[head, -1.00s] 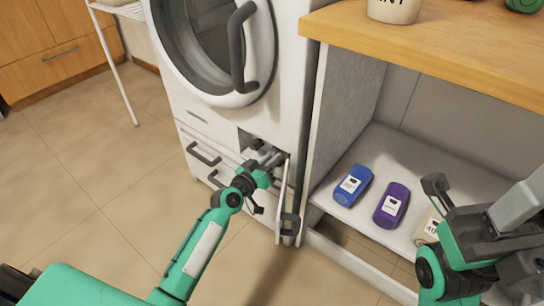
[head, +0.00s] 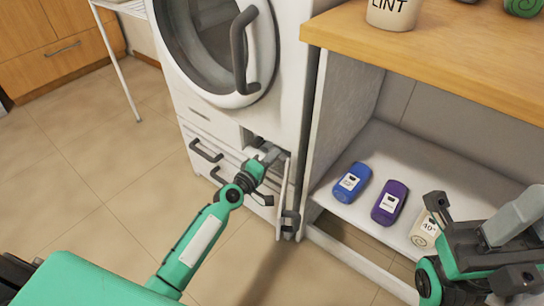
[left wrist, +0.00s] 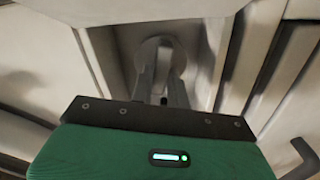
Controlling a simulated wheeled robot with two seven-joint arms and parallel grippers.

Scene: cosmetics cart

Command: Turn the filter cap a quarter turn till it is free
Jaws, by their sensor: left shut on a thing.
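The filter cap (left wrist: 162,48) is a pale round piece inside a recess low on the white washing machine (head: 290,70). In the left wrist view my left gripper (left wrist: 161,75) has its two grey fingers on the cap, one on each side of its middle. It is shut on the cap. In the head view the left gripper (head: 267,155) reaches into the recess, and the cap itself is hidden there. The filter flap (head: 283,195) stands open to the right of the gripper.
A wooden counter (head: 430,60) bears a pot marked LINT (head: 393,12). Drawer handles (head: 205,150) stick out left of the recess.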

